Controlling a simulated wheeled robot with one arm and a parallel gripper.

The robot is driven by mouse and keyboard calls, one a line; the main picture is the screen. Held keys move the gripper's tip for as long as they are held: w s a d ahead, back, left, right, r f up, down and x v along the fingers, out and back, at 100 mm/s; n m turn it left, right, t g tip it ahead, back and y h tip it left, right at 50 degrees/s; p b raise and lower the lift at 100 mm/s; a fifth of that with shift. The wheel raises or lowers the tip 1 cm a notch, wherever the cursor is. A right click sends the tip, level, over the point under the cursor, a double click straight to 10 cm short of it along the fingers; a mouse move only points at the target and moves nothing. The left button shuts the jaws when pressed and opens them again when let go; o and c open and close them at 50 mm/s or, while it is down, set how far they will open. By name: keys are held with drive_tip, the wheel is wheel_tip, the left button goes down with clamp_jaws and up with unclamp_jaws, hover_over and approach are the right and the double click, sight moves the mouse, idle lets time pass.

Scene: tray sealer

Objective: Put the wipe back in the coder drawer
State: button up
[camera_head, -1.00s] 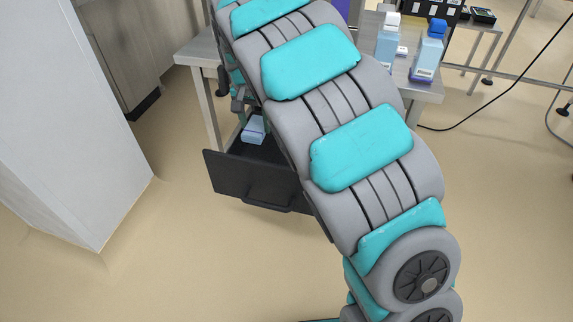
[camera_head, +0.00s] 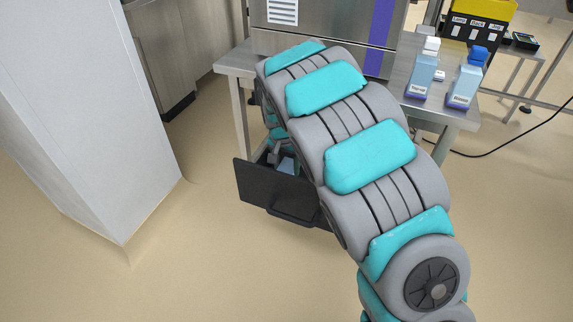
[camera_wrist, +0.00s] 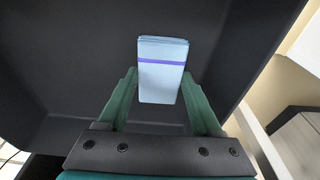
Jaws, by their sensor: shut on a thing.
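The wipe (camera_wrist: 162,88) is a pale blue folded cloth with a purple stripe. It stands between the two green fingers of my gripper (camera_wrist: 163,100), which is shut on it. The dark coder drawer (camera_head: 272,190) is pulled open under the table. In the head view the wipe (camera_head: 287,166) shows just behind the drawer's front panel, partly hidden by it and by my arm. In the wrist view the drawer's dark floor and walls (camera_wrist: 60,60) surround the wipe. I cannot tell whether the wipe touches the floor.
A steel machine (camera_head: 325,35) stands on the steel table (camera_head: 440,110). A white-capped bottle (camera_head: 422,75) and a blue-capped bottle (camera_head: 466,82) stand at the table's right. A white column (camera_head: 85,130) stands at the left. The floor between column and drawer is clear.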

drive_tip(key=shift+f, duration=0.15)
drive_tip(key=o, duration=1.2)
drive_tip(key=r, duration=0.4)
drive_tip(key=s+r, duration=0.1)
drive_tip(key=r, duration=0.3)
drive_tip(key=r+b, duration=0.1)
drive_tip(key=r, duration=0.3)
drive_tip(key=shift+s+a+r, duration=0.1)
drive_tip(key=shift+s+a, duration=0.2)
drive_tip(key=shift+s, duration=0.1)
drive_tip(key=s+d+r+g, duration=0.2)
drive_tip(key=s+d+r, duration=0.2)
drive_tip(key=s+d, duration=1.05)
drive_tip(key=s+d+f+n, duration=0.1)
drive_tip(key=s, duration=0.7)
drive_tip(key=s+d+f+n+g, duration=0.1)
drive_tip(key=s+d, duration=0.1)
drive_tip(key=s, duration=0.6)
drive_tip(key=s+d+f+n, duration=0.1)
drive_tip(key=s+n, duration=0.1)
drive_tip(key=s, duration=0.7)
drive_tip(key=shift+d+f+g+y, duration=0.1)
drive_tip(key=shift+d+g+y, duration=0.1)
drive_tip(key=shift+g+y, duration=0.1)
